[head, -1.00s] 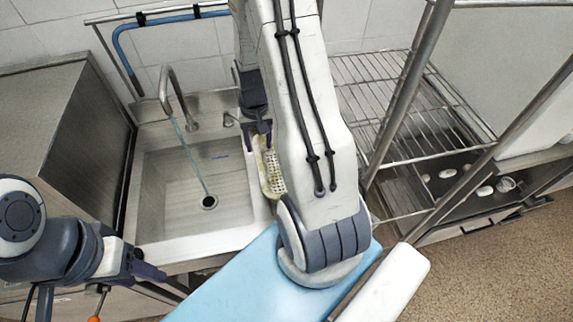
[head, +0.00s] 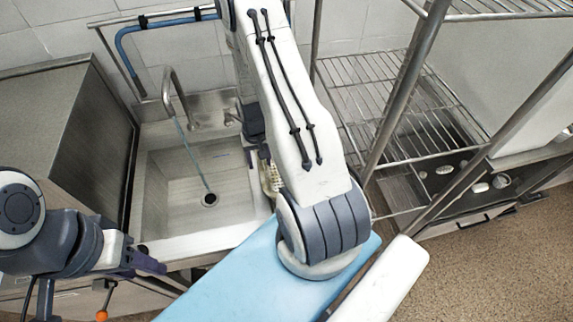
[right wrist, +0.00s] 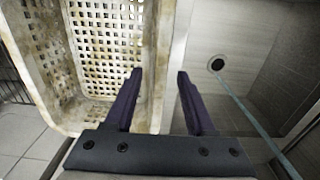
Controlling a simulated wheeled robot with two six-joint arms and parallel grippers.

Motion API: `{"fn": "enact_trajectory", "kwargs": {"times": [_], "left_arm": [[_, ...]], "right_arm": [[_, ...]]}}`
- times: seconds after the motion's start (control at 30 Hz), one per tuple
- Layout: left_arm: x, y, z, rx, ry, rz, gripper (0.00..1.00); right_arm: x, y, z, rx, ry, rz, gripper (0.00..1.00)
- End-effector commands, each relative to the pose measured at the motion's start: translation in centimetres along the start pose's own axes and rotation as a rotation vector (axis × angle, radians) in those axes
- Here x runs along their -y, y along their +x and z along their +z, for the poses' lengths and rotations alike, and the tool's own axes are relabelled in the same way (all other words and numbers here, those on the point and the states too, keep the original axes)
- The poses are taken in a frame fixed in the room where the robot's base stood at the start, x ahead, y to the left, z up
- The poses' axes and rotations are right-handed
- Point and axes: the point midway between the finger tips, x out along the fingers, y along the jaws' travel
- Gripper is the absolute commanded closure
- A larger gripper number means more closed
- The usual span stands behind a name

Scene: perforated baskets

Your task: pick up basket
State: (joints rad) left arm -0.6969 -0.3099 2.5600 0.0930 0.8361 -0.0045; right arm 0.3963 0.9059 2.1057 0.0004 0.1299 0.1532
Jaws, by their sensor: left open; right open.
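The perforated basket (head: 272,178) is cream-coloured with brown stains. In the head view it stands at the sink's right edge, mostly hidden behind my right arm. In the right wrist view the basket (right wrist: 105,50) fills the left side, its rim running down close to the fingers. My right gripper (right wrist: 158,75) is open and empty, its left finger over the basket's near wall and its right finger on the sink side; I cannot tell whether either touches. My left gripper (head: 150,262) is open and empty at the sink's front left, away from the basket.
The steel sink (head: 170,190) has a running tap (head: 175,95) and a round drain (right wrist: 216,64). A steel cabinet (head: 85,130) stands left of it. A wire rack (head: 400,110) with metal posts stands right of my right arm. The sink basin holds no objects.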

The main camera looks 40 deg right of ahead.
Motion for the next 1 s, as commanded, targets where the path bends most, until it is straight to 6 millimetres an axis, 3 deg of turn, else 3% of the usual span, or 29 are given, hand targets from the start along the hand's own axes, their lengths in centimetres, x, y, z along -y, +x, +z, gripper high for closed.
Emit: {"fn": "enact_trajectory", "kwargs": {"times": [0.1, 0.23, 0.27, 1.0], "left_arm": [[0.00, 0.03, 0.01, 0.000, 0.000, 0.000, 0.50], [0.00, 0.03, 0.01, 0.000, 0.000, 0.000, 0.50], [0.00, 0.03, 0.01, 0.000, 0.000, 0.000, 0.50], [0.00, 0.03, 0.00, 0.000, 0.000, 0.000, 0.50]], "right_arm": [[-0.01, -0.01, -0.02, 0.000, 0.000, 0.000, 0.48], [-0.01, -0.02, -0.01, 0.000, 0.000, 0.000, 0.98], [-0.01, -0.03, -0.01, 0.000, 0.000, 0.000, 1.00], [0.00, -0.04, 0.01, 0.000, 0.000, 0.000, 1.00]]}}
